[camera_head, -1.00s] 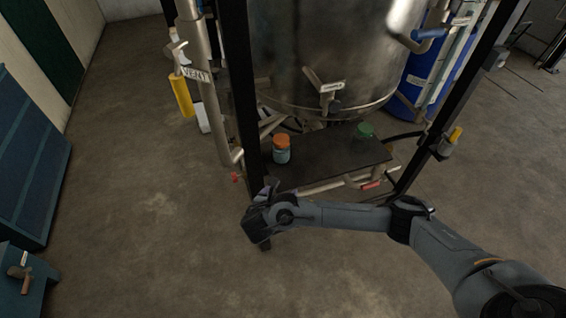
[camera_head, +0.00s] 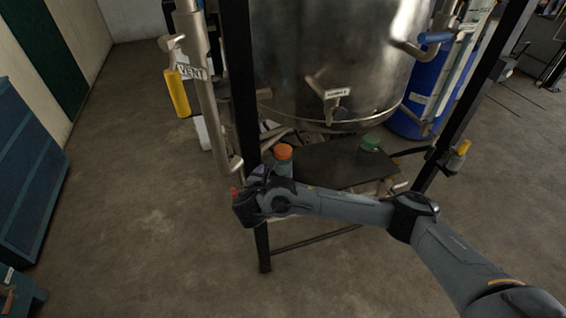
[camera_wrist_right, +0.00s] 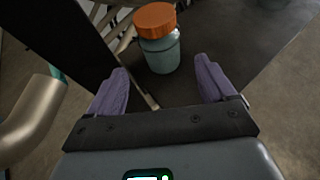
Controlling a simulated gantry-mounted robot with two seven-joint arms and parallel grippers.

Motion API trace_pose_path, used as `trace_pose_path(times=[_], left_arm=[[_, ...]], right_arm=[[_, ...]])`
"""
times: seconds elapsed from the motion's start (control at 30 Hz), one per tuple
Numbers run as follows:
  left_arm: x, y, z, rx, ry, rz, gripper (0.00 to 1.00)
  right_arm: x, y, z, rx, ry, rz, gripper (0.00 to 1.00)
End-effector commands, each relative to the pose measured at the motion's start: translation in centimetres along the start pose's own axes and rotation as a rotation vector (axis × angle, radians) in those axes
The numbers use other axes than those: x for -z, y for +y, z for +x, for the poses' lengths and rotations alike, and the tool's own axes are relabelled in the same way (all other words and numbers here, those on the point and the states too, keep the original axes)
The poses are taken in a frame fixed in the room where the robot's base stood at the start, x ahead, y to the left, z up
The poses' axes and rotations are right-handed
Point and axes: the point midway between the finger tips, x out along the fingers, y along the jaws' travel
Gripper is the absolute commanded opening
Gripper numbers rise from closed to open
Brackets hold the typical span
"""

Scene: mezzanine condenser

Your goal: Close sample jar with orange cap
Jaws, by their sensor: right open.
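The sample jar (camera_head: 281,168) stands upright on the dark shelf under the steel vessel, with its orange cap (camera_head: 283,152) on top. In the right wrist view the jar (camera_wrist_right: 160,58) is blue-grey with a clear upper band, and the cap (camera_wrist_right: 155,20) sits on it. I cannot tell how tightly the cap is seated. My right gripper (camera_head: 263,175) is at the shelf's front left, just in front of the jar. Its purple fingers (camera_wrist_right: 162,78) are apart and empty, with the jar ahead of the gap between them. My left gripper is not in view.
A green-capped jar (camera_head: 370,142) stands farther right on the dark shelf (camera_head: 335,168). A black frame post (camera_head: 240,90) and a steel vent pipe (camera_head: 208,90) rise close to the left of my gripper. The steel vessel (camera_head: 335,60) overhangs the shelf. The floor in front is open.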

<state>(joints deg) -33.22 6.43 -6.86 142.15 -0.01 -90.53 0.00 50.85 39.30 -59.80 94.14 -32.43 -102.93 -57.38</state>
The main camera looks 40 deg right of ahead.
Motion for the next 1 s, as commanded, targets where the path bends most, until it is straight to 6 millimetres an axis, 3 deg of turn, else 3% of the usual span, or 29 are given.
trace_pose_path(times=[0.33,0.83,1.0], left_arm=[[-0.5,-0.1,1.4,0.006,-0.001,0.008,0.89],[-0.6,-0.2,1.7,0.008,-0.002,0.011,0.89],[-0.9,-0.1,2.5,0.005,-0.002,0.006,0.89]], right_arm=[[0.1,0.0,4.5,0.001,-0.001,0.001,0.84],[0.1,0.0,5.4,0.0,0.0,0.0,0.84],[0.1,-0.1,7.3,0.002,-0.001,0.0,0.84]])
